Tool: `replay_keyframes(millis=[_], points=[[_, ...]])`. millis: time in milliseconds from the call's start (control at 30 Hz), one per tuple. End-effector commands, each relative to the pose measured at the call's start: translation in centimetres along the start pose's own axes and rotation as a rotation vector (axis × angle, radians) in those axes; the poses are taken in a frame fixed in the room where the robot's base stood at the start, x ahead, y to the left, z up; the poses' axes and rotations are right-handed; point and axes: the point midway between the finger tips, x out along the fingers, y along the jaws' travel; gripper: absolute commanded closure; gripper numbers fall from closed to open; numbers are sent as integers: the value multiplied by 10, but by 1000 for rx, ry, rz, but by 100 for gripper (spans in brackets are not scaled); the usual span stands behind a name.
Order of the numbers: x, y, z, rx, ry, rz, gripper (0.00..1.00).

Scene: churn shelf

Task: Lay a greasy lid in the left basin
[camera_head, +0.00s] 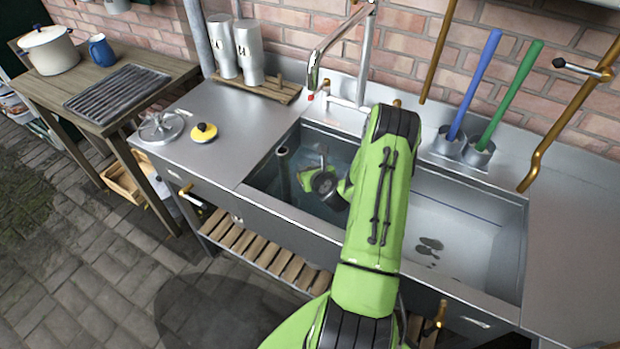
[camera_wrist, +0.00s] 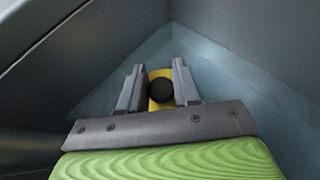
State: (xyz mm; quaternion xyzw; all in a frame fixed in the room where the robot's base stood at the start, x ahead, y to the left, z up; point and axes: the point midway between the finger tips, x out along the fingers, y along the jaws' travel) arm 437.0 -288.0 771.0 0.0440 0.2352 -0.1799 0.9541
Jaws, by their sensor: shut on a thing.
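My gripper (camera_wrist: 158,68) is shut on a yellow lid with a round black knob (camera_wrist: 160,92), seen between the two fingers in the wrist view. In the head view my gripper (camera_head: 322,165) is down inside the left basin (camera_head: 262,172), which looks to hold bluish water. The held lid cannot be made out there, and I cannot tell if it touches the basin floor. Another yellow lid with a black knob (camera_head: 204,132) lies on the counter left of the basin. A clear lid (camera_head: 161,128) lies beside it at the counter's left end.
A grey upright pipe (camera_head: 283,170) stands in the left basin. The tap (camera_head: 315,75) rises behind. The right basin (camera_head: 470,215) has dark spots on its floor. Blue (camera_head: 474,85) and green (camera_head: 510,95) handles stand in holders behind it. The right counter is clear.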

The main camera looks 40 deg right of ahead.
Motion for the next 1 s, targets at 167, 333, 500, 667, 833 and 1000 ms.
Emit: replay_keyframes(millis=[167, 333, 500, 667, 833, 1000], points=[[7, 0, -14, 0, 0, 0, 99], [8, 0, -15, 1, 0, 0, 99], [10, 0, -20, 1, 0, 0, 99], [12, 0, -24, 1, 0, 0, 99], [12, 0, -24, 1, 1, 0, 57], [12, 0, -24, 0, 1, 0, 42]])
